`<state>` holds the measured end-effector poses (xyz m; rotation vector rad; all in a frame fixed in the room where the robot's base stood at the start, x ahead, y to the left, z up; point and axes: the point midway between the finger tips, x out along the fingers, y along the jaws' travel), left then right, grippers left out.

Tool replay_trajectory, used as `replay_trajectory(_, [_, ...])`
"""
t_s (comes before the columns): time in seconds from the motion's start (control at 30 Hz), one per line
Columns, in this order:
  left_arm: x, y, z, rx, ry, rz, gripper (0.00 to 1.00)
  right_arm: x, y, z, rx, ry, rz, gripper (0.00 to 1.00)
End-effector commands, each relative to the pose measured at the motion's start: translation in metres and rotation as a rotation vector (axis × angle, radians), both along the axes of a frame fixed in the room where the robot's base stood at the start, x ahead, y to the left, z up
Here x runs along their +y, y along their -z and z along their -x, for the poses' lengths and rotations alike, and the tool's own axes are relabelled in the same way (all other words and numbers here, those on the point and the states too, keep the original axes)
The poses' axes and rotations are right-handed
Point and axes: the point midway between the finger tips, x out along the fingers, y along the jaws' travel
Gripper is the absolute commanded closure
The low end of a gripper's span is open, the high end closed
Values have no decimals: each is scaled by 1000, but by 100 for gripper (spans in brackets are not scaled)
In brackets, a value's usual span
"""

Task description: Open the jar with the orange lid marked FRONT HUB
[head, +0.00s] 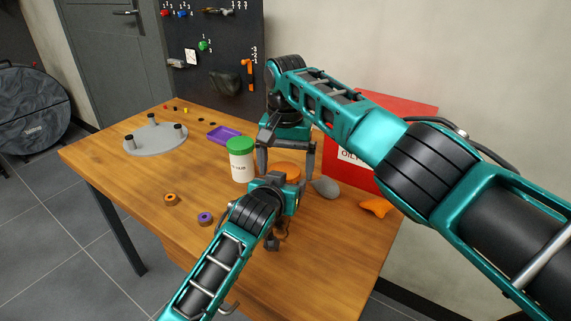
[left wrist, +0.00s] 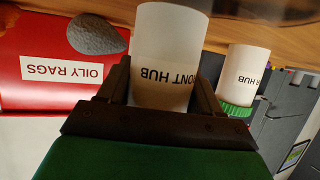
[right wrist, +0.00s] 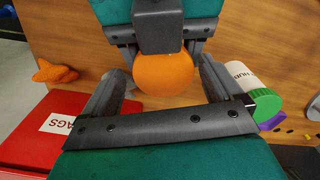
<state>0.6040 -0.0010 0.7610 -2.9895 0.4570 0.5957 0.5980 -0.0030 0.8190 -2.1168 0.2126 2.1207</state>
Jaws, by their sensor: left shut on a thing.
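The white jar marked FRONT HUB shows in the left wrist view (left wrist: 172,42), its label upside down there and partly covered. Its round orange lid (head: 288,169) shows between the arms and more clearly in the right wrist view (right wrist: 163,78). My left gripper (left wrist: 163,90) is shut on the jar's body, with a finger on each side. My right gripper (head: 286,162) points down over the lid from above. Its fingers stand open on either side of the lid, with gaps showing in the right wrist view (right wrist: 162,88). My left gripper hides the jar's body in the head view.
A white jar with a green lid (head: 241,160) stands close left of my grippers. A grey stone-like lump (head: 326,187), a red OILY RAGS box (head: 404,107) and an orange crumpled thing (head: 376,207) are to the right. A purple tray (head: 223,134) and grey disc with posts (head: 154,140) are left.

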Motion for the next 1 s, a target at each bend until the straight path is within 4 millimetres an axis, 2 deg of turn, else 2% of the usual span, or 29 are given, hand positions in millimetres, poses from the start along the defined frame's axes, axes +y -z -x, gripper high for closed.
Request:
replay_trajectory(0.33, [-1,0,0,1,1,-1,100,1,-5,0,-1,-1,-2,4])
replay_trajectory(0.6, [-1,0,1,0,2,0,100,1,-38,0,-4,-2,-2,4])
replay_trajectory(0.77, [-1,0,1,0,2,0,100,1,-49,0,-2,-1,-2,8])
replay_trajectory(1.0, [-1,0,0,0,2,0,100,2,-77,-1,-2,-1,-2,8])
